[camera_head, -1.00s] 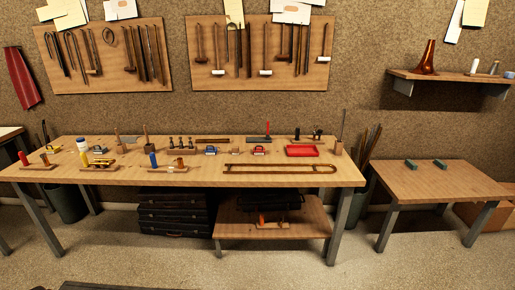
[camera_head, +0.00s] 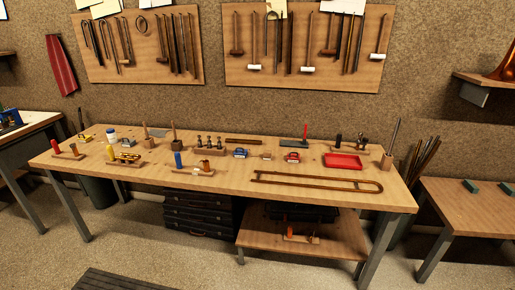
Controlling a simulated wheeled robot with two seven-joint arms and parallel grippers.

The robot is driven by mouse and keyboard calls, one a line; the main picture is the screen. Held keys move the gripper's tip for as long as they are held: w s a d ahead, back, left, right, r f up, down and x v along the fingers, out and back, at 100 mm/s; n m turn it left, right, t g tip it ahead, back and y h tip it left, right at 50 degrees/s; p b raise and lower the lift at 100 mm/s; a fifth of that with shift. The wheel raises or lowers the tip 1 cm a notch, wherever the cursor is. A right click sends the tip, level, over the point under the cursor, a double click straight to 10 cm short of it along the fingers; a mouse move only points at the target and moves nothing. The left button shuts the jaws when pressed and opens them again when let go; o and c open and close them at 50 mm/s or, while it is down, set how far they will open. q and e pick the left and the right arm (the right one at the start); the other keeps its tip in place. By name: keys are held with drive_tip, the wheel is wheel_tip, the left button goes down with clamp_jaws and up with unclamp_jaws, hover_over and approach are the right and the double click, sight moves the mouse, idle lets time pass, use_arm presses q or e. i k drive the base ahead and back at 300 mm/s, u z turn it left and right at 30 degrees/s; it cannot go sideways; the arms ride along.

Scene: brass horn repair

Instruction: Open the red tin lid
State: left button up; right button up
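A small red tin (camera_head: 292,157) sits on the wooden workbench (camera_head: 225,178), right of the middle and left of a red tray (camera_head: 343,161). It is too small in the picture to tell how its lid sits. A similar small blue tin (camera_head: 240,153) stands to its left. Neither of my grippers is in view.
A long bent brass tube (camera_head: 315,182) lies in front of the red tin. A red-handled tool (camera_head: 305,133) stands behind it. Several tools and bottles fill the bench's left half. A lower bench (camera_head: 470,205) stands at right. The floor in front is mostly clear, with a dark mat (camera_head: 130,279).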

sight(291, 156)
drive_tip(key=i, duration=1.2)
drive_tip(key=z, duration=0.7)
